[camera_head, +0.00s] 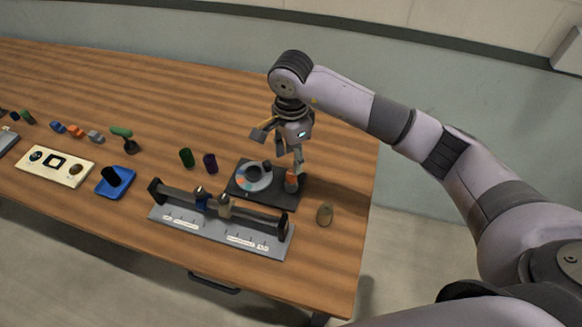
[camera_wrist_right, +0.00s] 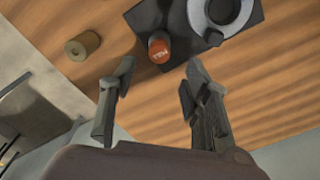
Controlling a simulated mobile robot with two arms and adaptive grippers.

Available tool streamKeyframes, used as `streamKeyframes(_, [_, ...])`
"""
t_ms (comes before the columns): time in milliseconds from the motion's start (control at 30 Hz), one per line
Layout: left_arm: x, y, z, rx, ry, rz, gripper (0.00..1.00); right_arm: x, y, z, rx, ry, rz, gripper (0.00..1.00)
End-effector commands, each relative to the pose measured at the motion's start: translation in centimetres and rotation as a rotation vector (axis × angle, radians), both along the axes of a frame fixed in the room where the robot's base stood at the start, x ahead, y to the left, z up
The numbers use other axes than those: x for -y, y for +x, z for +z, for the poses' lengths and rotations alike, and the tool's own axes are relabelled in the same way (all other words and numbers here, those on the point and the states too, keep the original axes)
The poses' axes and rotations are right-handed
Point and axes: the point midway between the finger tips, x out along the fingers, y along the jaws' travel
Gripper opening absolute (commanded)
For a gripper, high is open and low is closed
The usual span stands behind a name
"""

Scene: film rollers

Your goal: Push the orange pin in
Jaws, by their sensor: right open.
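The orange pin (camera_head: 291,183) stands at the right side of a dark base plate (camera_head: 287,202) that also bears a grey ring-shaped disc (camera_head: 267,183). In the right wrist view the pin's orange top (camera_wrist_right: 159,46) carries small white lettering, and it sits at the edge of the dark plate (camera_wrist_right: 147,17) beside the disc (camera_wrist_right: 243,20). My right gripper (camera_head: 290,163) is above the pin with its fingers pointing down. In the wrist view its fingers (camera_wrist_right: 159,68) are apart with nothing between them, and the pin shows just beyond their tips. My left gripper is not in view.
A grey rail fixture (camera_head: 218,232) stands in front of the plate. A tan cylinder (camera_head: 324,214) is to the right, near the table edge. The table behind is clear.

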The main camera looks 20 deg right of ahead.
Motion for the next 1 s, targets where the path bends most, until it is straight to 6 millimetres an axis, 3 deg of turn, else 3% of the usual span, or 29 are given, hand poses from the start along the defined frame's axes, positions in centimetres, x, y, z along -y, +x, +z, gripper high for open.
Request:
streamKeyframes(167, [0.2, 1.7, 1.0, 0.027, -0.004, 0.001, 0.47, 0.0, -0.1, -3.4, -0.005, -0.001, -0.001, 0.44])
streamKeyframes(400, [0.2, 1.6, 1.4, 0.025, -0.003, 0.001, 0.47, 0.0, -0.1, -6.0, -0.002, 0.001, 0.000, 0.44])
streamKeyframes(733, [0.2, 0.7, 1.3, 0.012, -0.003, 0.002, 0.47, 0.0, 0.0, -6.4, 0.000, 0.000, 0.000, 0.44])
streamKeyframes(1000, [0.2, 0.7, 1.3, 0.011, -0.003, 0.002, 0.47, 0.0, 0.0, -6.4, 0.000, 0.000, -0.001, 0.26])
